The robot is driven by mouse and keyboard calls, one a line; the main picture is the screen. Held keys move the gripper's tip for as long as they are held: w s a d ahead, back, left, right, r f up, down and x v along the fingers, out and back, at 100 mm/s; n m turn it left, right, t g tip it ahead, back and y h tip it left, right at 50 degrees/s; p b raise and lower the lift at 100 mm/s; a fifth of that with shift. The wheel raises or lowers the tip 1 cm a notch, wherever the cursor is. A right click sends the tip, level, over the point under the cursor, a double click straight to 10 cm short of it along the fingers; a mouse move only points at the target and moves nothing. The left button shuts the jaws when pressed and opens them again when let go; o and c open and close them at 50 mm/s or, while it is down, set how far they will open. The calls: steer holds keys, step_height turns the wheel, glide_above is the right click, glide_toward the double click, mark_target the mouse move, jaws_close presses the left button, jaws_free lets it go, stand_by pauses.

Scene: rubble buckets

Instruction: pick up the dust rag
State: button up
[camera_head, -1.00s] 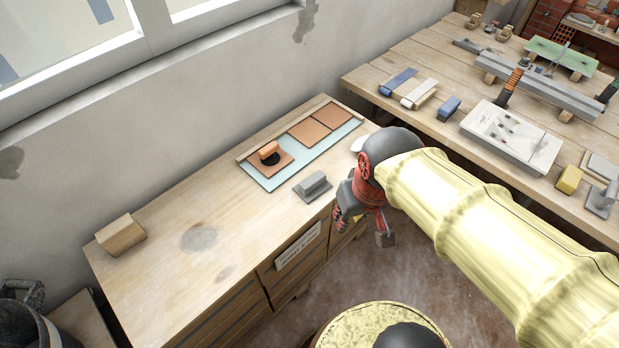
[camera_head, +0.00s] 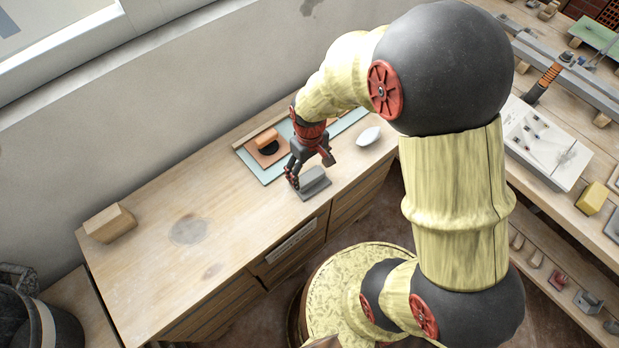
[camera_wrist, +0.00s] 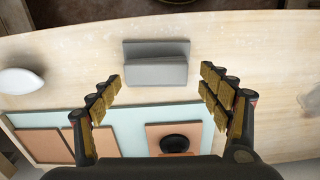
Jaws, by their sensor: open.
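A grey piece, a flat base with a thick raised ridge, lies on the wooden counter; it looks most like the dust rag (camera_head: 314,182), though no cloth texture shows. My gripper (camera_head: 309,172) is open and points down over it. In the wrist view the grey piece (camera_wrist: 157,70) sits centred between and just beyond the spread fingers of my gripper (camera_wrist: 160,80). Clear gaps show on both sides, and nothing is held. In the head view my fingers partly hide its back edge.
A pale teal mat (camera_wrist: 130,124) with brown tiles lies close behind the grey piece; one tile carries a black disc (camera_wrist: 174,143) with an orange block (camera_head: 267,137). A white oval item (camera_head: 368,136) lies to the right. A wooden block (camera_head: 110,223) stands far left; mid-counter is clear.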

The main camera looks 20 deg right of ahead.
mark_target(310, 176)
steer(key=shift+o, duration=1.2)
steer(key=shift+d+f, duration=0.1)
steer(key=shift+f, duration=0.6)
steer(key=shift+o, duration=1.3)
steer(key=f+b, duration=0.1)
steer(key=f, duration=0.2)
steer(key=f+b, duration=0.1)
steer(key=shift+w+d+f+b, duration=0.15)
steer(key=shift+w+f+b, duration=0.1)
steer(key=shift+b, duration=0.05)
steer(key=shift+r, duration=0.1)
steer(key=shift+c, duration=1.2)
steer(key=c, duration=1.1)
steer(key=shift+c, duration=0.3)
